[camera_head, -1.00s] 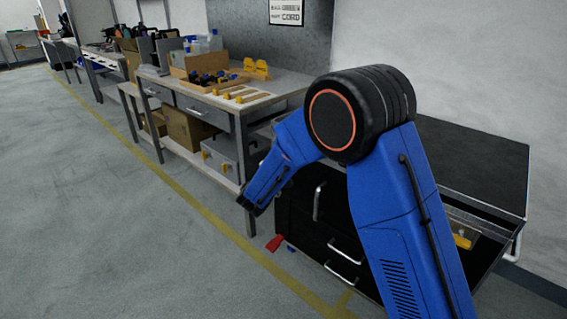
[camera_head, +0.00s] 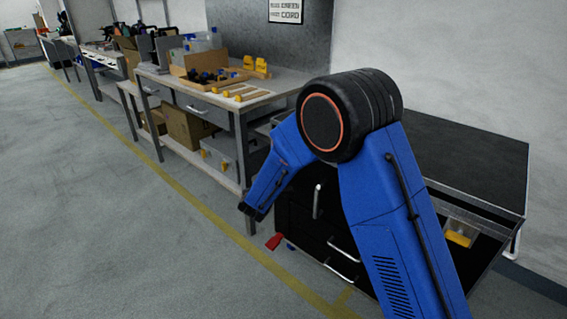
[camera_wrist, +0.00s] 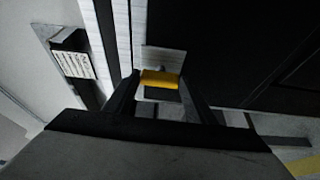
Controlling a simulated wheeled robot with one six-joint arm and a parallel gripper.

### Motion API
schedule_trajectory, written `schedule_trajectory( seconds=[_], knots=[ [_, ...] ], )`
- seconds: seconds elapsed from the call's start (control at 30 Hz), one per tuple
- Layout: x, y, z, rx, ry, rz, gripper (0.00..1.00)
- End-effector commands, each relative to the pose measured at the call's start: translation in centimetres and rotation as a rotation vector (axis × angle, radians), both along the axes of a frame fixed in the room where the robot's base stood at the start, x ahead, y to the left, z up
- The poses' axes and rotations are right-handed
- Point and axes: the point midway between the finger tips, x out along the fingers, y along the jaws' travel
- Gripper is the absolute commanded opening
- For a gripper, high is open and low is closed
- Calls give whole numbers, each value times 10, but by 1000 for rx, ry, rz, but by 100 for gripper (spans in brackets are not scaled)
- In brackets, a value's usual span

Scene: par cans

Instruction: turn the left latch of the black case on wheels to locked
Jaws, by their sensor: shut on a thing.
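In the wrist view, my gripper (camera_wrist: 160,90) has its two dark fingers on either side of a yellow latch handle (camera_wrist: 160,79) and is shut on it. The handle lies across the picture, in front of a light metal plate (camera_wrist: 165,54). The plate sits beside a black panel (camera_wrist: 215,45) with pale metal edging. In the head view, a black wheeled unit (camera_head: 465,165) with silver drawer handles stands behind my blue arm. My gripper and the latch do not show there. I cannot tell the latch's exact angle.
A workbench (camera_head: 275,82) with yellow parts and a wooden tray stands left of the black unit. A red piece (camera_head: 274,241) is near the floor at its front. An open tray on the right holds a yellow item (camera_head: 458,238). Floor at left is clear.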

Motion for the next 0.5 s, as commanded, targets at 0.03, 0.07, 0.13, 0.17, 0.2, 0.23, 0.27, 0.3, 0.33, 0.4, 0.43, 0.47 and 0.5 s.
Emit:
schedule_trajectory(
  seconds=[0.03, 0.07, 0.13, 0.17, 0.2, 0.23, 0.27, 0.3, 0.33, 0.4, 0.43, 0.47, 0.5],
  knots=[
    [0, -1, -2, 0, 3, -2, 52],
    [0, -1, -2, 0, 3, -2, 60],
    [0, -1, -1, 0, 2, -1, 69],
    [0, -1, -1, 0, 2, -1, 69],
    [0, -1, -1, 0, 2, -1, 69],
    [0, -1, -1, 0, 2, -1, 69],
    [0, -1, -1, 0, 2, -1, 69],
    [0, -1, -1, -1, 1, -1, 69],
    [0, 0, -1, -1, 1, -1, 69],
    [-1, 0, -1, -1, 1, -1, 69],
    [-1, 0, -1, -1, 1, 0, 69],
    [-3, 1, -1, -1, 1, 0, 69],
    [-5, 2, -1, -1, 1, 1, 69]
  ],
)
